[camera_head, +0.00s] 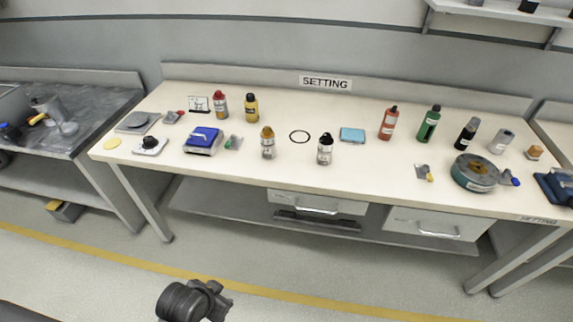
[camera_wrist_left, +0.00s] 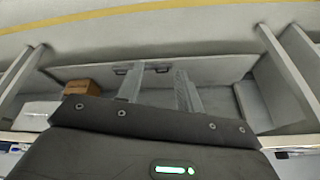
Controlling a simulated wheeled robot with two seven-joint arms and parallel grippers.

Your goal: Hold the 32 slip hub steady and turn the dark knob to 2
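A dark round knob (camera_head: 150,141) sits on a small pale square base (camera_head: 151,150) at the left end of the long cream table. This may be the slip hub, but its number and dial marks are too small to read. In the left wrist view, my left gripper (camera_wrist_left: 160,88) shows two grey fingers apart with nothing between them. It is far from the knob, facing a grey shelf space. In the head view, a dark part of my arm shows at the bottom, below the table's front edge. My right gripper is in neither view.
Drawers (camera_head: 436,223) hang below. An orange-brown box (camera_wrist_left: 82,87) shows in the wrist view. The floor in front is clear.

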